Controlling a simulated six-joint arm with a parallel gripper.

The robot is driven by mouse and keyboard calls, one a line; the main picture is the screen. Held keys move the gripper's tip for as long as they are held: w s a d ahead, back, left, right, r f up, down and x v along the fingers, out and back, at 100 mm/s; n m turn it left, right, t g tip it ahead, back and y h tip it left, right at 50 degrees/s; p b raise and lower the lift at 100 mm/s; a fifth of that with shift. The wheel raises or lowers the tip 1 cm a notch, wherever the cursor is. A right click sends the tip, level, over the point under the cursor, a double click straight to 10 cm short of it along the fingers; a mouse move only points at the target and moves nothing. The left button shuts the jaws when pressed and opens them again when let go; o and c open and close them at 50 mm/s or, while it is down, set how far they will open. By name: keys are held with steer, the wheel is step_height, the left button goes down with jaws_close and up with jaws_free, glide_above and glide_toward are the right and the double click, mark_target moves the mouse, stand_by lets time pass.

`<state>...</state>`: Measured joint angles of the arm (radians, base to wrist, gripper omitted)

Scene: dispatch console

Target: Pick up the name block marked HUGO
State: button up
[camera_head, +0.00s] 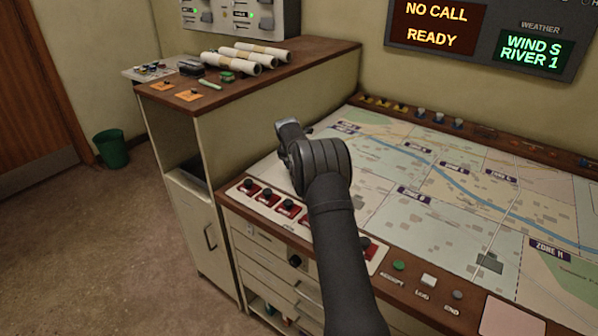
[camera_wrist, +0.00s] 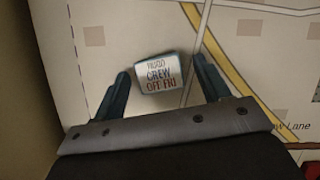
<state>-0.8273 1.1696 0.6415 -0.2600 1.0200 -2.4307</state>
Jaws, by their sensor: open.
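A small white block (camera_wrist: 158,74) lies on the pale map in the wrist view. My gripper (camera_wrist: 161,68) is open, with one dark finger on each side of the block and a gap to both. I cannot tell how high the fingers are above the map. In the head view my arm reaches over the left part of the map table, and my gripper's fingers and the block are hidden behind my wrist.
The map table (camera_head: 420,215) carries red switches (camera_head: 268,198) along its left front edge and a green button (camera_head: 399,266) at the front. A higher cabinet with rolled papers (camera_head: 232,62) stands at the left. More small blocks (camera_head: 420,112) line the map's back edge.

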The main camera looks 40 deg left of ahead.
steer(key=c, duration=1)
steer(key=shift+c, duration=0.3)
steer(key=shift+r, duration=0.15)
